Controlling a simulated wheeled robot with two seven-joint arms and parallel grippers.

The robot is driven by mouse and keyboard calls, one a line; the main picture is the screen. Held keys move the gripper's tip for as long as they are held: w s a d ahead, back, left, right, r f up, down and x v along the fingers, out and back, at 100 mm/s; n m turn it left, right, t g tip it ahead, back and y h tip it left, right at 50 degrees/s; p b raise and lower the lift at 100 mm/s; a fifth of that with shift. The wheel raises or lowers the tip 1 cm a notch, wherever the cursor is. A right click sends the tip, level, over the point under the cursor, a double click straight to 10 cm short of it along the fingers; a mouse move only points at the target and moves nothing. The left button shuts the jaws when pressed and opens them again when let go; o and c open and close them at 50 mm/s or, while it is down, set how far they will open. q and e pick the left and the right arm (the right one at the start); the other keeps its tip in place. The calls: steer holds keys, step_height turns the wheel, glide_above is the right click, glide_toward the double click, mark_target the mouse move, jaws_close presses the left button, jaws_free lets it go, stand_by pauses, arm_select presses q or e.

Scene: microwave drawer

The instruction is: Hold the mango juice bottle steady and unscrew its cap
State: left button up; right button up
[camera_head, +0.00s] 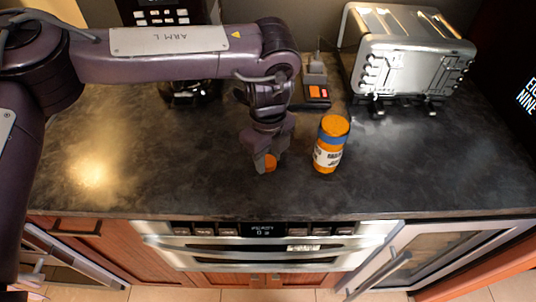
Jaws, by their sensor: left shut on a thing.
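The mango juice bottle (327,156) stands upright on the dark countertop, right of the middle. It has an orange top, a blue band and a white label with dark print. My left gripper (265,163) points down just left of the bottle, apart from it. It is shut on a small orange piece (270,162) that looks like a cap, low over the counter. The fingers hide part of this piece. I cannot tell whether the orange top of the bottle is a cap or the bottle itself. My right gripper is not in view.
A silver toaster (413,55) stands at the back right. A small dark device with orange parts (317,92) lies behind the bottle. A black coffee machine (165,15) is at the back left. The countertop (420,165) is clear at right, with an oven (265,245) below its front edge.

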mark_target(268, 161)
arm_select(q)
steer(key=shift+f, duration=0.15)
steer(key=o, duration=1.1)
steer(key=shift+c, duration=0.2)
step_height(268, 161, up, 12)
